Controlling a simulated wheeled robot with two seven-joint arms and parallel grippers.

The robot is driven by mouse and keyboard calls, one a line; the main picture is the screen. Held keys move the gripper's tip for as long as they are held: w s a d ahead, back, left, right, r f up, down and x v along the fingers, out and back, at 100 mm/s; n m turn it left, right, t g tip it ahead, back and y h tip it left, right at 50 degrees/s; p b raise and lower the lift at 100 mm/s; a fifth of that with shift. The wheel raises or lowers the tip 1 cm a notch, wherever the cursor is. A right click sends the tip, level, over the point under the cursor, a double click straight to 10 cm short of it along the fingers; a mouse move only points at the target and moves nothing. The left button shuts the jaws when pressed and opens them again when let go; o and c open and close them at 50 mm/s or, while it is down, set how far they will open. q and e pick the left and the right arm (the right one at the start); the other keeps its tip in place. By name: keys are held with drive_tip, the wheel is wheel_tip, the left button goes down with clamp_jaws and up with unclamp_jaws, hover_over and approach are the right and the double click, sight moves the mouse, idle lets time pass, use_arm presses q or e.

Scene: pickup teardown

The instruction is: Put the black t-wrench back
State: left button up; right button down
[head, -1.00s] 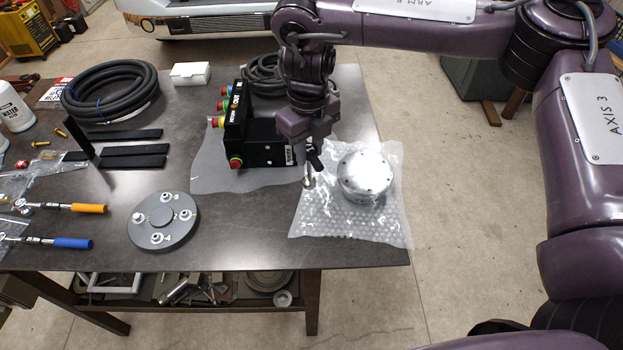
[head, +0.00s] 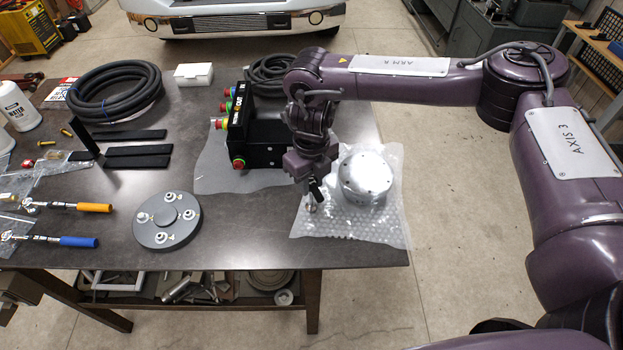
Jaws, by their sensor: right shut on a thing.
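My right gripper (head: 314,178) is shut on the black t-wrench (head: 316,190). Only a short black part and a bright metal lower end of the wrench show below the jaws; the rest is hidden by the gripper. The metal end is over the left part of the bubble wrap (head: 345,229), just left of the round silver metal part (head: 366,178). I cannot tell whether it touches the wrap. My left gripper is not in view.
A black control box (head: 262,146) with coloured buttons stands close left of the gripper. A grey disc with studs (head: 166,240), black bars (head: 135,161), a coiled hose (head: 85,98) and orange- and blue-handled tools lie further left.

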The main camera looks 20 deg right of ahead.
drive_tip(key=c, duration=1.1)
unclamp_jaws()
drive_tip(key=shift+f, duration=0.1)
drive_tip(key=shift+c, duration=0.2)
drive_tip(key=shift+r, duration=0.25)
wheel_tip(320, 180, up, 4)
drive_tip(key=shift+r+b, duration=0.2)
drive_tip(key=shift+b, duration=0.7)
wheel_tip(320, 180, up, 8)
drive_tip(key=shift+f, duration=0.25)
drive_tip(key=shift+s, duration=0.1)
